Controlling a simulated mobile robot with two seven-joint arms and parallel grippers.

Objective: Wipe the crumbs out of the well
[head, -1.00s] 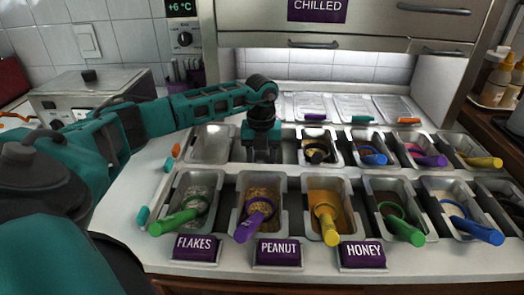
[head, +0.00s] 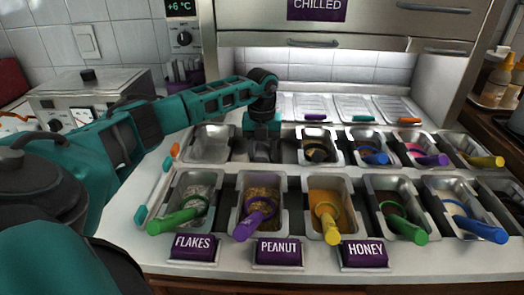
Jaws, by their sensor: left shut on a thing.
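No crumbs can be made out at this size. My right gripper is not in view.
In front are pans of flakes (head: 199,183), peanut (head: 262,192) and honey (head: 327,197) with scoop handles sticking out. A steel cabinet (head: 400,25) overhangs behind.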

